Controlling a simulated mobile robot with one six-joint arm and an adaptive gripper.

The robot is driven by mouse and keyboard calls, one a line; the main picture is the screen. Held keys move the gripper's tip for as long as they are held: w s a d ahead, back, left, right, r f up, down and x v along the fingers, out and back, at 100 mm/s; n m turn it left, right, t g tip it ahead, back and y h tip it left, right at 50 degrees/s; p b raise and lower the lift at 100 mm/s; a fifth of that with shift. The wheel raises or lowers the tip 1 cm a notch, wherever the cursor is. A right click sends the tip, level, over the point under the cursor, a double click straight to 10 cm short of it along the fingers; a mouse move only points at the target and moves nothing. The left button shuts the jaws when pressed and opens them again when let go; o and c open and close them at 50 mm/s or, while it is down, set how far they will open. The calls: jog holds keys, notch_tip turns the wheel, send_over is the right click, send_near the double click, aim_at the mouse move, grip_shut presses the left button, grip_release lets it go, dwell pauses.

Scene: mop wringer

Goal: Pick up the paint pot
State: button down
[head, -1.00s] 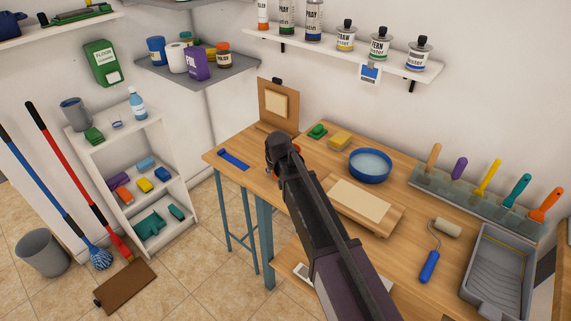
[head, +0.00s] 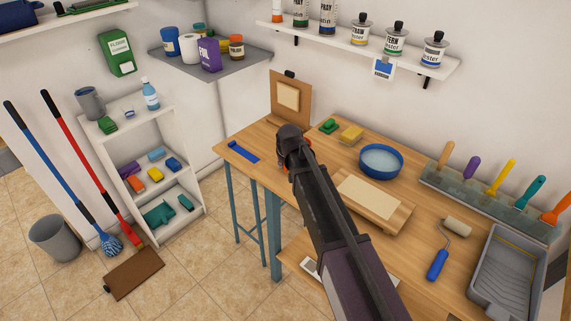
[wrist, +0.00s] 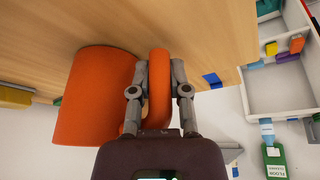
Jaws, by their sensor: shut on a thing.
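The paint pot shows in the wrist view as an orange, cup-like body (wrist: 95,98) with a thick loop handle (wrist: 160,88). My gripper (wrist: 159,68) has one finger on each side of the handle and is shut on it. The pot body lies to the left of the fingers. In the head view my gripper (head: 289,147) is over the left part of the workbench. My arm hides nearly all of the pot there. I cannot tell whether the pot touches the bench top.
The wooden workbench (head: 240,132) carries a blue bowl (head: 381,163), a pale board, a yellow sponge (head: 351,134), a paint roller (head: 438,262) and a grey tray (head: 506,270). An upright clipboard (head: 291,97) stands at its back. A white shelf unit (head: 150,106) stands left, across open floor.

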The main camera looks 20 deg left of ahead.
jog(key=shift+r+p, duration=0.45)
jog(key=shift+r, duration=0.05)
jog(key=shift+r+p, duration=1.35)
jog(key=shift+s+d, duration=0.35)
jog(key=shift+s, duration=0.3)
jog(key=s+d+r+p, duration=0.1)
jog(key=s+d, duration=0.5)
jog(key=s, duration=0.6)
jog(key=shift+s, duration=0.4)
jog(key=shift+s+d+r, duration=0.1)
jog(key=shift+s+d, duration=0.05)
jog(key=c, duration=1.3)
grip_release()
grip_shut()
jog(key=shift+d, duration=0.15)
